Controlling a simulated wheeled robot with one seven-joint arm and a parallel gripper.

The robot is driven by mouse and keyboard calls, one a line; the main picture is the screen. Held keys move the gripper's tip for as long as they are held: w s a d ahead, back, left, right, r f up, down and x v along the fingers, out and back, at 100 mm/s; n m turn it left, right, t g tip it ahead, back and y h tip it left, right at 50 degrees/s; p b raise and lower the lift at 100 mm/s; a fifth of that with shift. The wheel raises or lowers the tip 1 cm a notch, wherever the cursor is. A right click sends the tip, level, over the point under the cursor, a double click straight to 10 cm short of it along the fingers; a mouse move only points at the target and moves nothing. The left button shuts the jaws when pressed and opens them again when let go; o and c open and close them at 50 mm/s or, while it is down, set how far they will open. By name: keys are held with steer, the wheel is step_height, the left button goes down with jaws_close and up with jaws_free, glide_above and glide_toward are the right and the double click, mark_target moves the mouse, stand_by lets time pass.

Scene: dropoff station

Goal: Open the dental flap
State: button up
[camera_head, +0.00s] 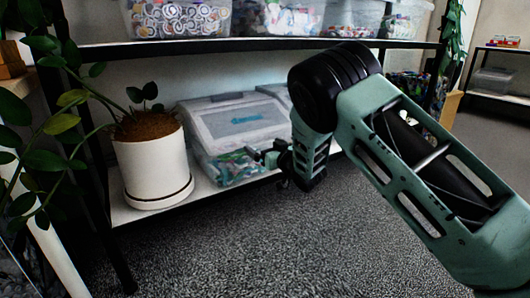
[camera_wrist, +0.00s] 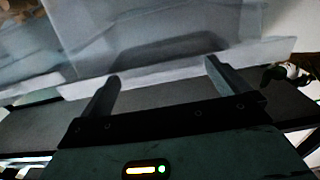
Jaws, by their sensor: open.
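A translucent plastic bin (camera_head: 227,172) with a pale hinged-looking lid (camera_head: 236,124) stands on the lower shelf in the head view. The lid has a blue label and looks closed. Small colourful packs fill the bin. My gripper (camera_head: 262,156) is at the front right of this bin, just below its lid edge, partly hidden by my wrist. In the wrist view my gripper (camera_wrist: 162,72) is open, with nothing between its two fingers. Beyond the fingertips are a grey translucent surface and a pale rim (camera_wrist: 170,67). I cannot tell whether the fingertips touch it.
A white potted plant (camera_head: 152,165) stands left of the bin on the lower shelf (camera_head: 150,213). Several filled clear bins (camera_head: 180,18) stand on the upper shelf (camera_head: 180,47) above. Leaves hang at the far left. The carpet (camera_head: 250,250) in front is clear.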

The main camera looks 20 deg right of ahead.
steer(key=shift+w+a, duration=0.1)
steer(key=shift+w, duration=0.2)
